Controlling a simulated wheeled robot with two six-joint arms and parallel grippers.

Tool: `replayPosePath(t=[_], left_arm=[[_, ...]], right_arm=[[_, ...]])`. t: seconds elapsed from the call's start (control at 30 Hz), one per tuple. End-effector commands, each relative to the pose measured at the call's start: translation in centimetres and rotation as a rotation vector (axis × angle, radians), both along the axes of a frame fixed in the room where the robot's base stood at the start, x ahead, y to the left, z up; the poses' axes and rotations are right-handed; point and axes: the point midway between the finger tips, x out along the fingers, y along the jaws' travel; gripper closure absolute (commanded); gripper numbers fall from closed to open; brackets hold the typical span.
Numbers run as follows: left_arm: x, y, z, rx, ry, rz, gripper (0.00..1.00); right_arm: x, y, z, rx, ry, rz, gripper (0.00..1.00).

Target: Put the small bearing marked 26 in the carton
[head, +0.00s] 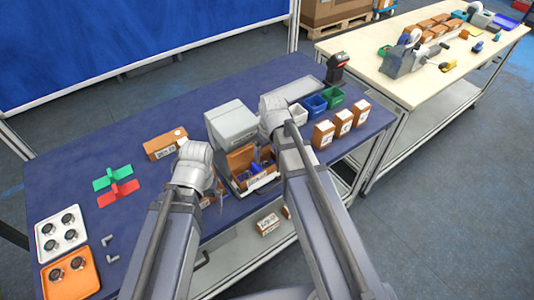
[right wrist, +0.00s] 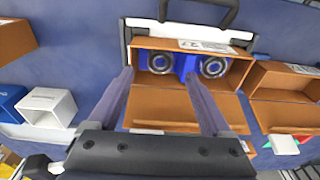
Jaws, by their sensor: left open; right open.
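An open brown carton (right wrist: 145,115) with a blue insert (right wrist: 187,66) lies below my right gripper in the right wrist view. Two bearings, one on the left (right wrist: 160,63) and one on the right (right wrist: 214,67), sit in the insert. My right gripper (right wrist: 160,78) is open, its fingers apart over the carton with nothing between them. The carton also shows in the head view (head: 240,158), partly behind my right arm. My left gripper (head: 219,196) is open, left of the carton and mostly hidden by its arm. Several bearings lie in a white tray (head: 43,227) and an orange tray (head: 48,287). No number is readable.
Red (head: 118,193) and green (head: 112,177) dividers and small metal parts lie between the trays and my left arm. A grey box (head: 231,122) stands behind the carton. Colored bins (head: 315,104), small boxes (head: 343,123) and a scanner (head: 337,68) are at right.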

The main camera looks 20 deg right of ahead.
Motion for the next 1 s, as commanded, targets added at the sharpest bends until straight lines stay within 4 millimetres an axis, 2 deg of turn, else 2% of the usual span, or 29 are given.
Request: replayPosePath(t=[0.37, 0.57, 0.8, 1.0], left_arm=[[0.0, 0.0, 0.8, 0.000, 0.000, 0.000, 0.04], [0.0, 0.0, 2.8, 0.000, 0.000, -0.001, 0.04], [0.0, 0.0, 6.1, 0.000, 0.000, -0.002, 0.04], [0.0, 0.0, 7.7, 0.000, 0.000, -0.002, 0.04]], right_arm=[[-0.1, 0.0, 0.8, 0.000, 0.000, 0.000, 0.17], [-0.3, -0.1, 2.8, 0.000, 0.000, 0.000, 0.17], [-0.7, -0.2, 6.1, 0.000, 0.000, 0.000, 0.17], [-0.9, -0.3, 7.7, 0.000, 0.000, 0.000, 0.17]])
